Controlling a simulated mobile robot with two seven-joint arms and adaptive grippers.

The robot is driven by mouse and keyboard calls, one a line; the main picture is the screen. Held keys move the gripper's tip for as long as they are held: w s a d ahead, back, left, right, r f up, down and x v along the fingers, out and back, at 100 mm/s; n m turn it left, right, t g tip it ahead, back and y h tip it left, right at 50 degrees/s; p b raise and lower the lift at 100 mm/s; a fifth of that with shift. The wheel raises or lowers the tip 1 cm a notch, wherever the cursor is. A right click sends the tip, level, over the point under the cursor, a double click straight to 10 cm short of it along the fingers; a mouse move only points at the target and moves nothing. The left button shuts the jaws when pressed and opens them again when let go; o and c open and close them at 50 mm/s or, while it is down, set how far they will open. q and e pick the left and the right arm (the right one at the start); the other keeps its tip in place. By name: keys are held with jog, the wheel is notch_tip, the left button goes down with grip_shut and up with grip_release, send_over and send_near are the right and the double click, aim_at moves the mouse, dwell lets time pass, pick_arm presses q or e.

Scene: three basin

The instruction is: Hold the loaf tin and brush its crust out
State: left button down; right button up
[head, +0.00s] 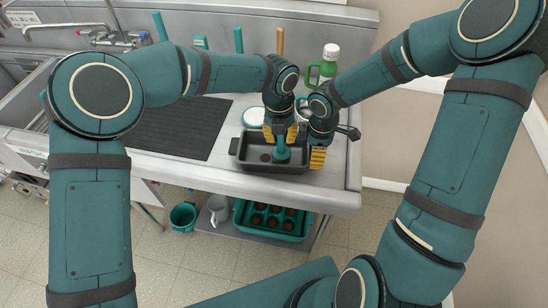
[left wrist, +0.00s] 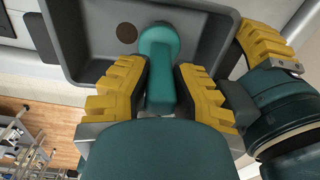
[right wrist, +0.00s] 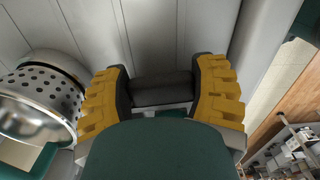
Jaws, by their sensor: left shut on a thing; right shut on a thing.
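The dark grey loaf tin (head: 243,153) sits on the counter near its front edge. A round brown crust patch (head: 265,157) is on its floor and also shows in the left wrist view (left wrist: 127,34). My left gripper (head: 280,134) is shut on the teal brush (head: 282,153), whose head is inside the tin, to the right of the patch in the head view. The brush also shows between the left fingers (left wrist: 160,75). My right gripper (head: 318,157) is at the tin's right end. In the right wrist view it is shut on a dark grey bar, the tin's handle (right wrist: 160,92).
A dark ribbed mat (head: 180,127) lies left of the tin. Below, a shelf holds a teal muffin tray (head: 270,222), beside a white jug (head: 218,209) and teal bucket (head: 183,216).

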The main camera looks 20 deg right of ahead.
pick_arm(q)
jog(key=shift+a, duration=0.15)
jog(key=a, duration=0.1)
jog(key=w+a, duration=0.1)
jog(key=a, duration=0.1)
jog(key=shift+w+a+y, duration=0.1)
jog(key=shift+w+y, duration=0.15)
jog(key=shift+y, duration=0.05)
dwell(0.4)
jog(key=shift+t+y, duration=0.3)
jog(key=shift+y, duration=0.1)
jog(key=shift+d, duration=0.2)
dwell(0.7)
jog(key=shift+s+d, duration=0.1)
jog(key=shift+s, duration=0.05)
dwell(0.3)
jog(key=shift+s+d+r+h, duration=0.1)
jog(key=shift+s+d+h, duration=0.25)
jog(key=shift+d, duration=0.4)
jog(key=shift+s+d+h, duration=0.25)
jog(key=shift+s+d, duration=0.05)
jog(key=shift+d, duration=0.45)
